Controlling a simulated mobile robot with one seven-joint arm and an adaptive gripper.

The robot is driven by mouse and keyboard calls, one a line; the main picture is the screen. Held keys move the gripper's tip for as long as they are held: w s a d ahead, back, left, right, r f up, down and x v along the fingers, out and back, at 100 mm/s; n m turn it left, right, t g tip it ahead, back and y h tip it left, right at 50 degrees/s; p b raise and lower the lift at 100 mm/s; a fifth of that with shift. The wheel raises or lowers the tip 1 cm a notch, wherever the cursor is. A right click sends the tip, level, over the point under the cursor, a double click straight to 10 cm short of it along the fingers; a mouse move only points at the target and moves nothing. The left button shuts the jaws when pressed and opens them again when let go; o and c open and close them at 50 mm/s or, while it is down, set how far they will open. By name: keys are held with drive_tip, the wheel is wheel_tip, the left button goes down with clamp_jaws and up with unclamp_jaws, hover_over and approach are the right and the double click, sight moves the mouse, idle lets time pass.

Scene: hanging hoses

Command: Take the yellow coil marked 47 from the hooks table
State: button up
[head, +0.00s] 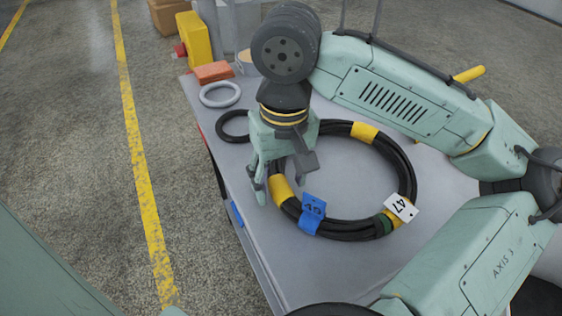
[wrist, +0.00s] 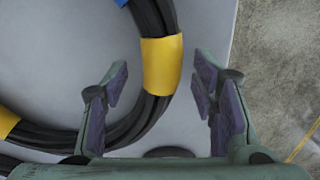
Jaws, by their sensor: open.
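A large coil of black hose (head: 408,170) with yellow bands lies flat on the grey table (head: 330,280). A white tag marked 47 (head: 401,207) hangs on its right front part, beside a green band. A blue tag (head: 312,213) is on its front left. My gripper (head: 279,190) is open and points down over the coil's left side. In the wrist view the coil's yellow band (wrist: 162,65) shows between the open fingertips (wrist: 160,80). No finger visibly grips the hose. I cannot tell how far the tips are above the table.
A small black ring (head: 222,132) and a grey ring (head: 205,101) lie behind my gripper, near an orange block (head: 213,71). A yellow container (head: 200,42) stands at the far corner. The table's left edge is close to the coil; open floor (head: 70,150) lies beyond.

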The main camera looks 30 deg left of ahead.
drive_tip(key=shift+f, duration=0.3)
drive_tip(key=shift+c, duration=0.5)
clamp_jaws()
drive_tip(key=c, duration=0.5)
unclamp_jaws()
clamp_jaws()
